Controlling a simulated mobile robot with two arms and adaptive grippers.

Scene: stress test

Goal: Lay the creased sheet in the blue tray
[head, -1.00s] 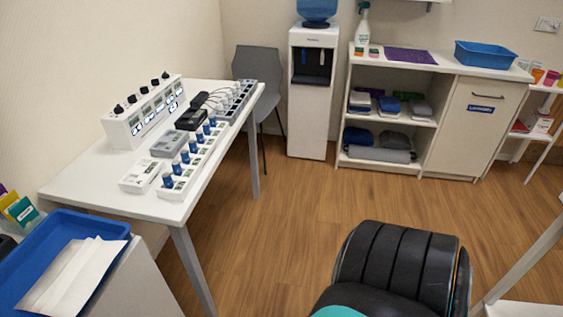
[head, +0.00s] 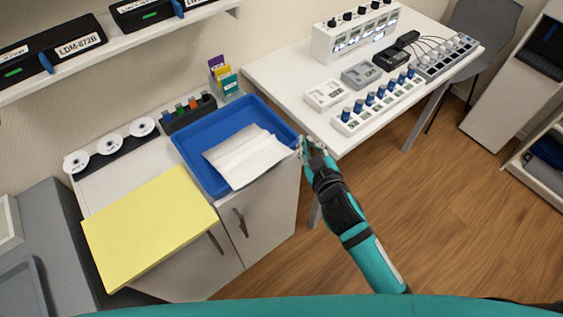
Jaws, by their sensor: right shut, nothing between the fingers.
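The white creased sheet (head: 246,157) lies over the front part of the blue tray (head: 195,140), tilted, with its front edge reaching across the tray's front rim. Whether it touches the tray floor cannot be told. The tray stands on a white cabinet. My right gripper (head: 312,147) is just right of the tray's right front corner, apart from the sheet, shut and empty. My left gripper is not in view.
A yellow block or board (head: 150,228) lies on the cabinet left of the tray. A dark holder (head: 188,113) with coloured items and a card stand (head: 226,80) are behind it. A white table (head: 290,85) with devices stands at the right. A shelf (head: 110,45) overhangs at upper left.

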